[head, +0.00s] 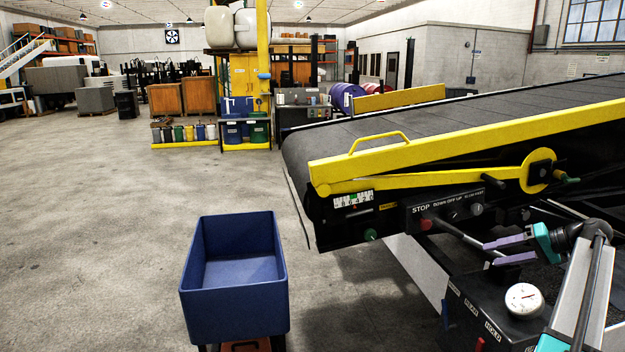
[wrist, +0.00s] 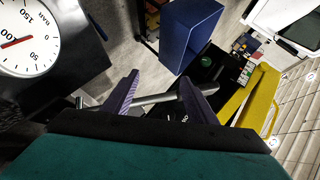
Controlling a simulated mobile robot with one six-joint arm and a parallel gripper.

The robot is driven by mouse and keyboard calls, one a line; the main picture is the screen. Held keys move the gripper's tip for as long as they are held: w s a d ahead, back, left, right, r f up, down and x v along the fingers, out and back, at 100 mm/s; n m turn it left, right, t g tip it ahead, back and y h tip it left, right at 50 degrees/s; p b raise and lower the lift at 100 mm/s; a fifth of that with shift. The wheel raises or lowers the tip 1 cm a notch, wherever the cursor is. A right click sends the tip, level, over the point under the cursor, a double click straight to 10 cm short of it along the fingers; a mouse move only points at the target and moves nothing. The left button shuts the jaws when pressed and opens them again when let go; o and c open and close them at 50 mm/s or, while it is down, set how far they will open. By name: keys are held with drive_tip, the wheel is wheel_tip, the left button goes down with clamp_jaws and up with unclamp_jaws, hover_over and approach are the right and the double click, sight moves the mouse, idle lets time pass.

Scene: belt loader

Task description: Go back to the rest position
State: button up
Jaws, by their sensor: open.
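My gripper (head: 490,252) is at the right of the head view, in front of the belt loader's side. Its two purple fingers are apart, and they also show in the wrist view (wrist: 159,82). In the wrist view the grey rod (wrist: 152,99) crosses the gap between the fingers. I cannot tell whether the fingers touch it. Nothing is visibly gripped.
The loader's sloping black belt (head: 420,125) with yellow rails fills the right. A dark box with a round gauge (head: 523,299) stands close below my gripper. The blue bin (head: 237,220) stands left of the loader. Open concrete floor (head: 90,230) lies further left.

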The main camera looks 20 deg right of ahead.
drive_tip(key=w+a+f+g, duration=0.2)
drive_tip(key=w+a+f, duration=0.1)
drive_tip(key=a+f, duration=0.7)
drive_tip(key=w+a+f+g, duration=0.2)
drive_tip(key=w+a+f, duration=0.1)
drive_tip(key=a+f, duration=0.75)
drive_tip(key=s+a+f+g, duration=0.2)
drive_tip(key=a+f, duration=0.6)
drive_tip(key=f, duration=0.1)
drive_tip(key=s+a+f+g, duration=0.2)
drive_tip(key=a+f, duration=0.6)
drive_tip(key=f, duration=0.1)
drive_tip(key=s+a+f+n+g+h, duration=0.2)
drive_tip(key=s+a+f+g+h, duration=0.15)
drive_tip(key=s+a+f, duration=1.1)
drive_tip(key=s+a+f+n+g+h, duration=0.1)
drive_tip(key=s+a+f, duration=0.1)
drive_tip(key=s, duration=0.7)
drive_tip(key=s+a+f+n+g+h, duration=0.2)
drive_tip(key=s+a, duration=0.3)
drive_tip(key=s, duration=0.4)
drive_tip(key=shift+a+f, duration=0.25)
drive_tip(key=shift+a, duration=0.05)
